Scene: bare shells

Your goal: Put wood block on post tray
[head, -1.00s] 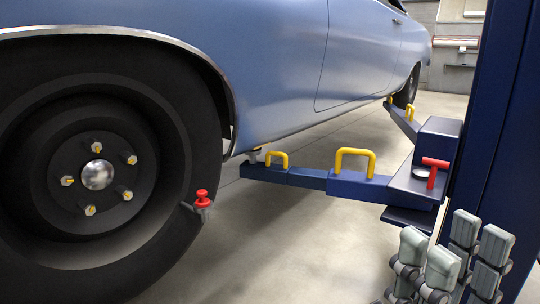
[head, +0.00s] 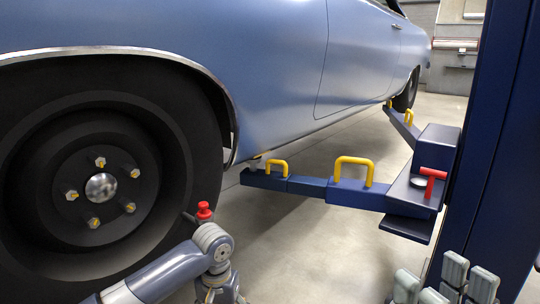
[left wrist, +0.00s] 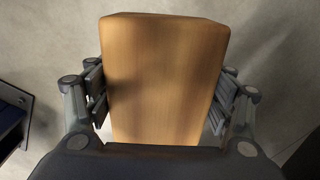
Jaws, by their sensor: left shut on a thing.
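The wood block (left wrist: 165,75) is a light brown block that fills the middle of the left wrist view. My left gripper (left wrist: 163,100) is shut on it, with a finger on each side. In the head view my left arm comes in at the bottom, in front of the car wheel. The block does not show there. My right gripper (head: 443,284) is open and empty at the bottom right, below the tray.
The blue lift post (head: 490,150) stands at the right. A blue lift arm with yellow handles (head: 355,165) reaches from it under the light blue car (head: 260,80). A red-capped piece (head: 204,210) is by the wheel. Grey floor is clear below the lift arm.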

